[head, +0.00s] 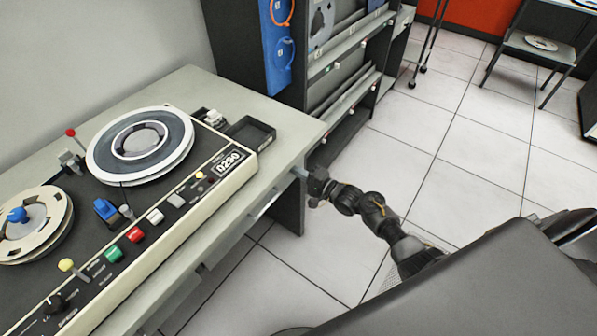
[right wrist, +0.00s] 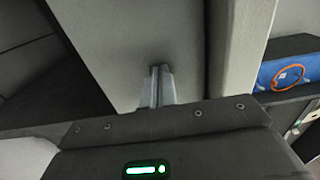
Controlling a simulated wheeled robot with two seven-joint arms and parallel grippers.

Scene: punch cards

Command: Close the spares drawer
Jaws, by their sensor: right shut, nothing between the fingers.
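The desk (head: 290,112) has a pale grey top, and my right gripper (head: 302,172) is at its front edge near the right corner. In the right wrist view the gripper's two fingers (right wrist: 157,85) are together, with nothing between them, and their tips are at or very near a plain grey panel (right wrist: 130,45). I cannot tell if they touch it. A pale strip (head: 264,206) shows under the desk's front edge, just left of the gripper; it may be part of the spares drawer. The drawer's label and how far it stands out are hidden. My left gripper is out of view.
A tape deck (head: 140,225) with reels and coloured buttons covers most of the desk top, with a small black tray (head: 250,132) beside it. A dark rack (head: 335,70) stands behind the desk. The tiled floor (head: 460,150) to the right is open.

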